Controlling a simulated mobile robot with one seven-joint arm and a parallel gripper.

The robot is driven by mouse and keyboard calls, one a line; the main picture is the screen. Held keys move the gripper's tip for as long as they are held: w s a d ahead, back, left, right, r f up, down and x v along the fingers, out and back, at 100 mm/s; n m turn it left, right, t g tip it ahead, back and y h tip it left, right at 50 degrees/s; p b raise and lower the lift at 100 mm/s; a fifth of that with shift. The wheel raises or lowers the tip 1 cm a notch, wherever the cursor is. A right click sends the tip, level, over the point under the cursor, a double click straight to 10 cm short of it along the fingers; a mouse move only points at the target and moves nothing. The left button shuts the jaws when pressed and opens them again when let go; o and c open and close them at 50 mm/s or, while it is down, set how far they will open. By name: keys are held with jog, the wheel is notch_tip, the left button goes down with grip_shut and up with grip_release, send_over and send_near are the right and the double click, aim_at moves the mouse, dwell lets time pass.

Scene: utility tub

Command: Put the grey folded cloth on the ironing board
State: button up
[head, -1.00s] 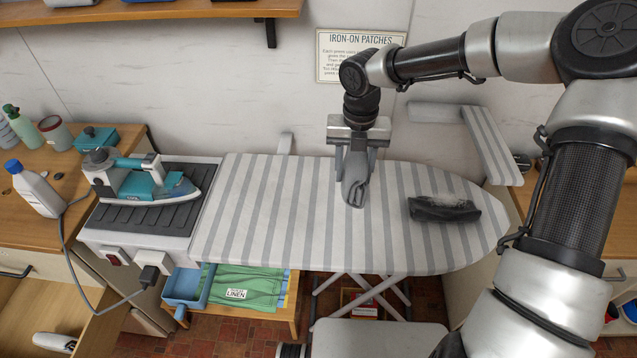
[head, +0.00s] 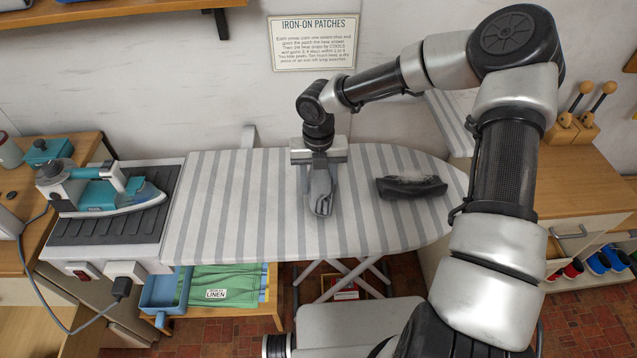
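The grey folded cloth (head: 321,194) hangs from my gripper (head: 319,170) over the middle of the ironing board. My gripper points down and its fingers are closed around the top of the cloth. The ironing board (head: 232,213) has grey and white stripes. The lower end of the cloth is at or just above the cover; I cannot tell if it touches. The far finger is partly hidden.
A dark folded item (head: 411,187) lies on the board to the right of the cloth. A teal iron (head: 98,188) rests on the pad at the left end. The striped cover left of the cloth is clear.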

jog(key=shift+f, duration=0.2)
jog(key=o, duration=1)
jog(key=shift+o, duration=0.2)
jog(key=shift+r, duration=0.15)
notch_tip(320, 180, up, 12)
jog(key=shift+r+p, duration=0.1)
jog(key=shift+p, duration=0.2)
